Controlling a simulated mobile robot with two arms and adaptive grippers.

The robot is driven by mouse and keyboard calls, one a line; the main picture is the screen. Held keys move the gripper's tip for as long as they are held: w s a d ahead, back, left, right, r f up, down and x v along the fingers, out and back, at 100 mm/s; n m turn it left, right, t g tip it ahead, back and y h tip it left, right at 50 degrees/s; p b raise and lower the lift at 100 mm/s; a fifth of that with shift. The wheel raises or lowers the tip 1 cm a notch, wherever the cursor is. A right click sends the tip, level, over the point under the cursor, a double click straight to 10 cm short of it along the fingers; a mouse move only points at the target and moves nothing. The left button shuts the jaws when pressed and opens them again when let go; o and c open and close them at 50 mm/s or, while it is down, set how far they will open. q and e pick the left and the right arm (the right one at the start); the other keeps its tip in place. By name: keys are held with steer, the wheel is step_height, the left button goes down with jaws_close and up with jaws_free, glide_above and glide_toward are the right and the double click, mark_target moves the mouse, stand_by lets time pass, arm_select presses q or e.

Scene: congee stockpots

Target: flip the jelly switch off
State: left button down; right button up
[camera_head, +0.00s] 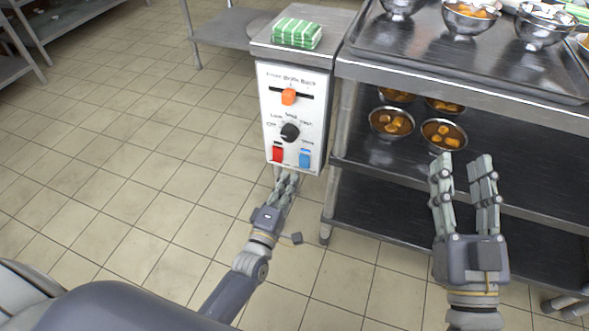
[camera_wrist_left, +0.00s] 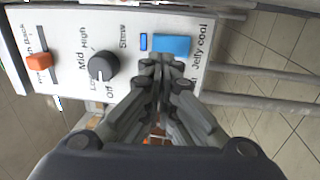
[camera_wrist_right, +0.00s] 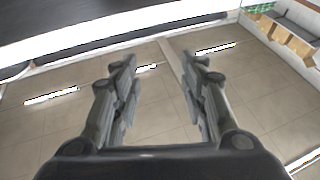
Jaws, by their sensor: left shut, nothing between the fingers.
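The white control panel (camera_head: 292,118) stands upright on the front of a metal cabinet. Low on it are a red switch (camera_head: 277,154) at left and a blue switch (camera_head: 305,158) at right. In the left wrist view the blue switch (camera_wrist_left: 171,46) has the label "Jelly cool" and a small blue patch (camera_wrist_left: 143,42) beside it. My left gripper (camera_head: 285,176) is shut and empty, its fingertips (camera_wrist_left: 163,61) close at the blue switch's edge; contact cannot be told. My right gripper (camera_head: 463,165) is open and empty before the shelves.
The panel also has an orange slider (camera_head: 289,97) and a black dial (camera_head: 290,132). A green-striped cloth (camera_head: 297,33) lies on the cabinet. The metal rack (camera_head: 400,68) at right holds bowls of food (camera_head: 443,134).

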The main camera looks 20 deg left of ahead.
mark_target(300, 155)
arm_select(q)
steer(key=shift+w+r+b, duration=0.15)
steer(key=shift+w+b, duration=0.2)
steer(key=shift+w, duration=0.95)
steer(key=shift+w+r+b, duration=0.15)
steer(key=shift+w+b, duration=0.15)
steer(key=shift+w, duration=0.95)
arm_select(e)
steer(key=s+r+t+y, duration=0.1)
steer(key=s+r+t, duration=0.3)
steer(key=r, duration=0.2)
arm_select(q)
steer(key=shift+d, duration=0.1)
arm_select(e)
steer(key=shift+w+d, duration=0.1)
arm_select(q)
steer(key=shift+w+r+g+p, duration=0.2)
steer(key=shift+r+g+p, duration=0.1)
steer(key=shift+p, duration=0.7)
steer(key=shift+f, duration=0.2)
arm_select(e)
steer(key=w+f+g+h, duration=0.1)
steer(key=w+f+g, duration=0.3)
steer(key=f, duration=0.3)
steer(key=shift+f+g+h, duration=0.2)
steer(key=shift+g+h, duration=0.1)
steer(key=shift+w, duration=0.15)
